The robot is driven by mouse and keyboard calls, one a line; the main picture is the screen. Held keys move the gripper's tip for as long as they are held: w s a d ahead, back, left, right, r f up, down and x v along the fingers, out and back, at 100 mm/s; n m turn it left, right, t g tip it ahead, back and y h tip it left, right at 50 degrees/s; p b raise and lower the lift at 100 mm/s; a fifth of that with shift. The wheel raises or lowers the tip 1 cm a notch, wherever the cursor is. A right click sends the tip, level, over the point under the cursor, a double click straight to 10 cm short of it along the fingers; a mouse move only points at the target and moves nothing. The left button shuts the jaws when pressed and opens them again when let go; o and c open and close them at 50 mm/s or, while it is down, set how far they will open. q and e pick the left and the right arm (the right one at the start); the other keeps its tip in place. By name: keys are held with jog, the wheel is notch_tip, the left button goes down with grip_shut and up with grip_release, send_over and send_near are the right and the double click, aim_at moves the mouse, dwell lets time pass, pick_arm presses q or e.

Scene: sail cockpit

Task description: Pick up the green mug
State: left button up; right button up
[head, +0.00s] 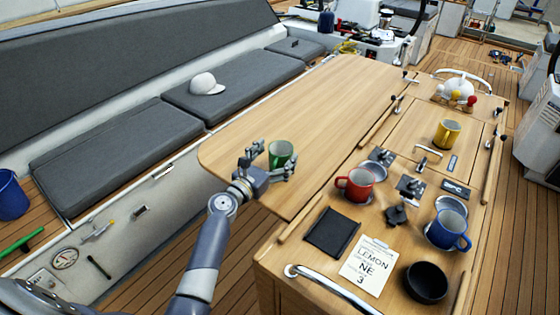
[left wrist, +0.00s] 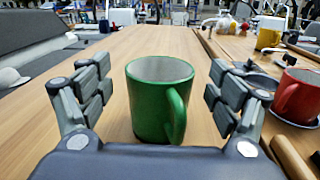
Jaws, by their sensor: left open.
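The green mug (head: 281,153) stands upright on the wooden table (head: 310,110), near its front left corner. In the left wrist view the green mug (left wrist: 160,97) is in the middle, its handle toward me and slightly right. My left gripper (head: 271,160) is open, and it also shows in the left wrist view (left wrist: 152,95) with one finger on each side of the mug. Gaps show between the fingers and the mug. In the head view the gripper hides the mug's lower part. My right gripper is in neither view.
A red mug (head: 355,185), a blue mug (head: 448,230) and a yellow mug (head: 446,133) stand to the right. A dark bowl (head: 426,282), a black pad (head: 332,232) and a lettered card (head: 368,261) lie nearer. The table behind the green mug is clear.

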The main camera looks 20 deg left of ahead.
pick_arm(q)
jog(key=shift+w, duration=0.7)
jog(key=shift+w+d+f, duration=0.1)
jog(key=shift+w+d, duration=0.05)
jog(key=shift+w, duration=0.45)
jog(key=shift+s, duration=0.1)
jog(key=shift+c, duration=0.9)
jog(key=c, duration=0.9)
jog(key=shift+c, duration=0.6)
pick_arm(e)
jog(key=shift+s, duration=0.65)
